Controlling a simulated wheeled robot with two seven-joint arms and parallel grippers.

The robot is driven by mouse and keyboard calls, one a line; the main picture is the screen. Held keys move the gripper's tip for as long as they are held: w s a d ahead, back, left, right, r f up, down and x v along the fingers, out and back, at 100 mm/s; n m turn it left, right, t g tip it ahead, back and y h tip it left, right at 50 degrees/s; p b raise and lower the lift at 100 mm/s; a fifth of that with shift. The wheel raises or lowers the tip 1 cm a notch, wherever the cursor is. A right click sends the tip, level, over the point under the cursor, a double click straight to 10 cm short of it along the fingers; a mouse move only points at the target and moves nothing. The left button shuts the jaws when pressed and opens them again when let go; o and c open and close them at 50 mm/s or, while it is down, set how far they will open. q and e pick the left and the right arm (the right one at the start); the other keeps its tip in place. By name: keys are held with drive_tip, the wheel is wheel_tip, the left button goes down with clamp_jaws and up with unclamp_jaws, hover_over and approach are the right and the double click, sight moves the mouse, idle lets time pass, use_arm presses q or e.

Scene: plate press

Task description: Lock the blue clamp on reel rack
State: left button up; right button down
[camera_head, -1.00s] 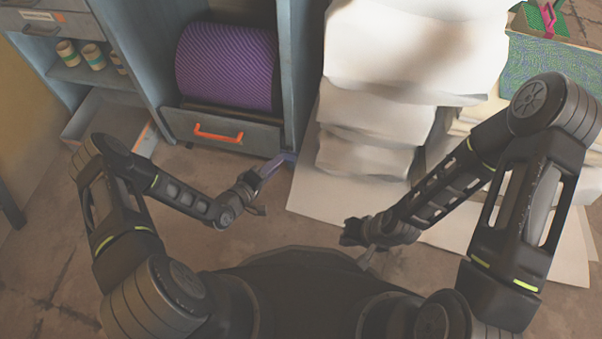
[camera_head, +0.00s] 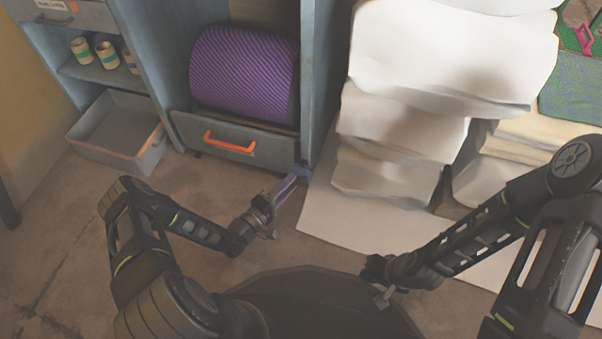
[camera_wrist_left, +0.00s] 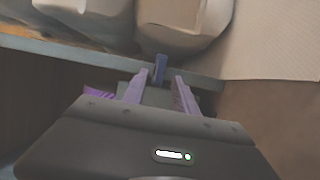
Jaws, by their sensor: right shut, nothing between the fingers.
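The reel rack (camera_head: 319,85) is a blue-grey cabinet with a purple ribbed reel (camera_head: 245,72) inside. A small blue clamp (camera_head: 302,172) shows at the low right corner of the rack, and in the left wrist view (camera_wrist_left: 160,68) it stands upright at the rack's edge. My left gripper (camera_head: 288,184) has purple fingers and is just short of the clamp. In the left wrist view its fingers (camera_wrist_left: 162,80) are apart, with the clamp beyond them and between them in the picture. Whether they touch it I cannot tell. My right gripper (camera_head: 374,270) is shut and empty, low over the floor.
A drawer with an orange handle (camera_head: 229,143) is under the reel. Stacked white paper (camera_head: 390,155) stands close to the right of the rack. Bare floor (camera_head: 60,230) lies at the left.

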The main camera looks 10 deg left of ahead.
sight(298, 175)
use_arm(q)
drive_tip(key=b+x, duration=0.1)
drive_tip(key=x, duration=0.5)
drive_tip(key=shift+b, duration=0.3)
drive_tip(key=shift+c, duration=0.3)
clamp_jaws()
